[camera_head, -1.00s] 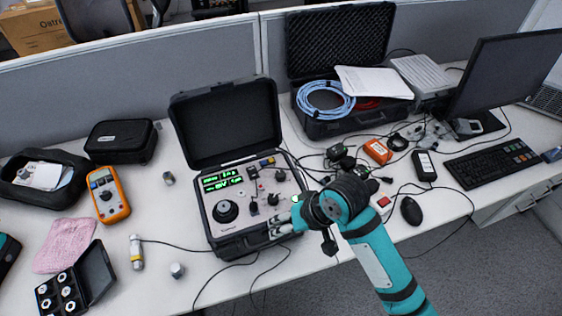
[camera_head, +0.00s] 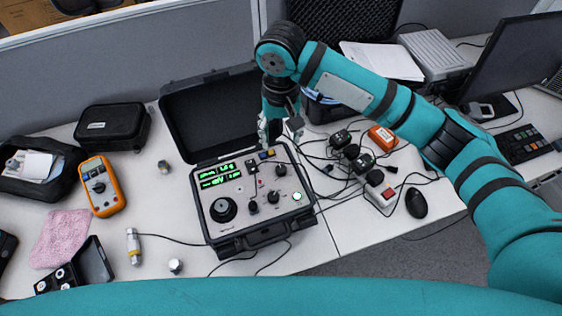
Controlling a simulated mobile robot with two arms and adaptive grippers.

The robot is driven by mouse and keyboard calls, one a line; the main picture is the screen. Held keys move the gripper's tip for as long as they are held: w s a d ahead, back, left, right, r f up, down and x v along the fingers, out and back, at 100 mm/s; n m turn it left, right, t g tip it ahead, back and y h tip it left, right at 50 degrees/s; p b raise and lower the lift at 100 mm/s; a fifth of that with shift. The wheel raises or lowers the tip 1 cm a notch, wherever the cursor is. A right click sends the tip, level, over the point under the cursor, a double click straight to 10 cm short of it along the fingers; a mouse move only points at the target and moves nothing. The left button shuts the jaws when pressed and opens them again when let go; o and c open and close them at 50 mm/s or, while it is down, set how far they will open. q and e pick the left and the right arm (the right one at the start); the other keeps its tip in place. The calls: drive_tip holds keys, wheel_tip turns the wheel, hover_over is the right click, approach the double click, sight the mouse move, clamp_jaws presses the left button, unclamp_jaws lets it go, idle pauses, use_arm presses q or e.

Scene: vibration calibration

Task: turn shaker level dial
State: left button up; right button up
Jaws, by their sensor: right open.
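The shaker calibrator (camera_head: 262,215) is a black case with its lid (camera_head: 208,115) raised and a grey panel with green lit readouts (camera_head: 220,174). A large round black part (camera_head: 223,209) sits at the panel's left front. Smaller black knobs (camera_head: 273,197) sit to its right; I cannot tell which is the level dial. My right gripper (camera_head: 270,132) points down near the panel's back right edge, beside the lid. It is open and seems to hold nothing. My left gripper is out of view.
An orange multimeter (camera_head: 102,187), a black pouch (camera_head: 112,127) and a pink cloth (camera_head: 60,238) lie to the left. Black adapters with cables (camera_head: 350,152), an orange box (camera_head: 383,138) and a mouse (camera_head: 416,203) lie to the right. An open black case stands behind my right arm.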

sight(281, 168)
wheel_tip(281, 168, down, 13)
drive_tip(key=shift+r+p, duration=0.1)
drive_tip(key=shift+p, duration=1)
drive_tip(key=shift+f, duration=0.55)
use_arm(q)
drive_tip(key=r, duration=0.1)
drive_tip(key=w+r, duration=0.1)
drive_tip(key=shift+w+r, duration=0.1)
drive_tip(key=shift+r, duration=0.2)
use_arm(e)
clamp_jaws()
